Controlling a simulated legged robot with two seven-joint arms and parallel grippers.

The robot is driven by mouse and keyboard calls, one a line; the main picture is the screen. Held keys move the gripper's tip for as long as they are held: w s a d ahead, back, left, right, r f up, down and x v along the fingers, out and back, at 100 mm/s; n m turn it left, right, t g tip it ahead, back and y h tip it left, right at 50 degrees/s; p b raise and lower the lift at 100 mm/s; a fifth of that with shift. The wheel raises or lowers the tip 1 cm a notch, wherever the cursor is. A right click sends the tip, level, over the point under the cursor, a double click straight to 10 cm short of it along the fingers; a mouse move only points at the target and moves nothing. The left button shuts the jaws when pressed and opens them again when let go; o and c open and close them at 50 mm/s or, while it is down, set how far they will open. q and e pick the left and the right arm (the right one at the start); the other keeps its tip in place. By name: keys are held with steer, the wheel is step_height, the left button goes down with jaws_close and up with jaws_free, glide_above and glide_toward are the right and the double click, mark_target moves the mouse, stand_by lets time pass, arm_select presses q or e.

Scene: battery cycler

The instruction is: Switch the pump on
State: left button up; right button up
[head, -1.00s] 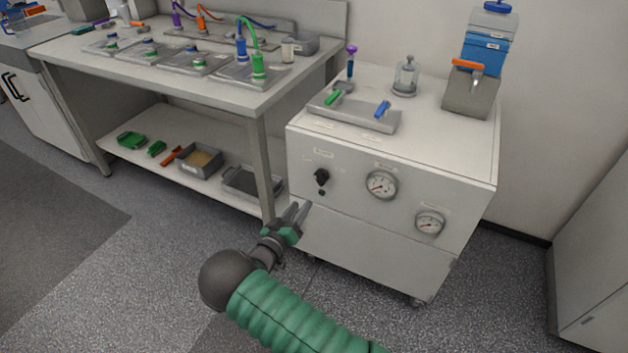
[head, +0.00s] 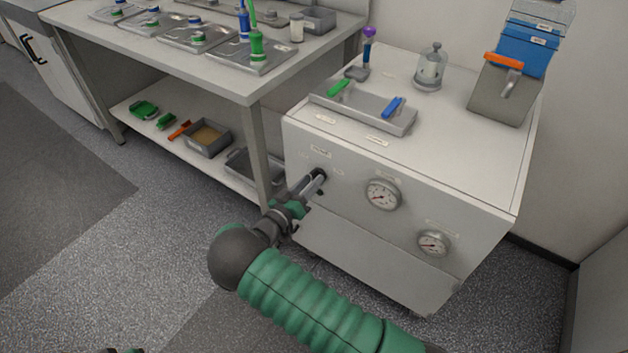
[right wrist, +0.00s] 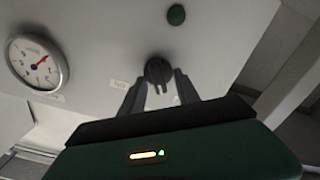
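The pump cabinet (head: 400,240) is a white box with a black rotary knob (head: 321,174) on the left of its front panel. My right gripper (head: 318,180) is at this knob and partly hides it in the head view. In the right wrist view the knob (right wrist: 158,72) lies between the tips of my right gripper (right wrist: 160,78). The fingers are apart, one on each side of the knob, with small gaps; contact cannot be made out. A small dark green round lamp or button (right wrist: 176,14) is near the knob. My left gripper is not recognisable in view.
Two dial gauges (head: 382,195) (head: 432,243) are right of the knob.

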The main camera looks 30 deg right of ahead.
steer(key=shift+c, duration=2)
steer(key=shift+s+d+f, duration=0.1)
steer(key=shift+d+f, duration=0.05)
steer(key=shift+d, duration=0.3)
jaws_close()
arm_select(q)
steer(key=shift+d+r, duration=0.1)
steer(key=shift+d, duration=0.15)
steer(key=shift+a, duration=0.1)
arm_select(e)
steer(key=shift+a, duration=0.2)
